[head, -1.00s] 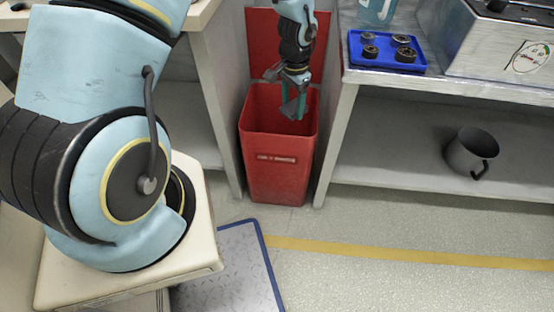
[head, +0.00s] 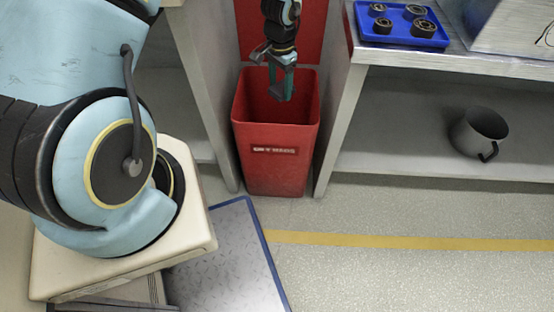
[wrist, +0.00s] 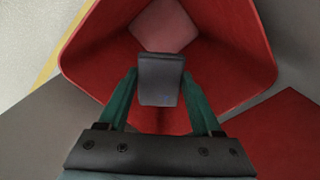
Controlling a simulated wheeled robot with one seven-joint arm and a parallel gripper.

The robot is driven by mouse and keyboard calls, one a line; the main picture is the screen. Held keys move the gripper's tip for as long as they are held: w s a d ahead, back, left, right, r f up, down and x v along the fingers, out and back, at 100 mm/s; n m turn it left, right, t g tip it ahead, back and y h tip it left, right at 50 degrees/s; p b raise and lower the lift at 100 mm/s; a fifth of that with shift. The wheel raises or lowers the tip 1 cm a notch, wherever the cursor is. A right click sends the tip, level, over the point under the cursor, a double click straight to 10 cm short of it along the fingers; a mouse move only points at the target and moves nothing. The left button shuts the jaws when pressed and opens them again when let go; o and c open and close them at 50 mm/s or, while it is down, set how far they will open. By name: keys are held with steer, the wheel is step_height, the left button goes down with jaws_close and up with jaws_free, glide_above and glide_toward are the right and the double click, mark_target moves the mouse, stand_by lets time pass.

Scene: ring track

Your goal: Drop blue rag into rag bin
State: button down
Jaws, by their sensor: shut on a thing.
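My gripper (head: 282,90) points down over the bin's opening in the head view. In the wrist view its green fingers (wrist: 160,76) are shut on a dark grey-blue piece, the rag (wrist: 160,92), held between the fingertips. Below it are the bin's red inner walls (wrist: 225,65) and a paler floor. The rag is hardly visible in the head view. How far the fingertips are below the rim is hard to tell.
A metal bench (head: 460,62) at right holds a blue tray (head: 381,38) with several dark ring parts. A dark grey mug (head: 474,136) is on its lower shelf. A blue-edged plate (head: 225,265) and a yellow line (head: 400,242) lie on the floor.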

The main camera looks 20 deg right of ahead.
steer(key=shift+f, duration=0.65)
jaws_free()
step_height(320, 180, up, 11)
steer(key=p, duration=0.1)
stand_by(0.6)
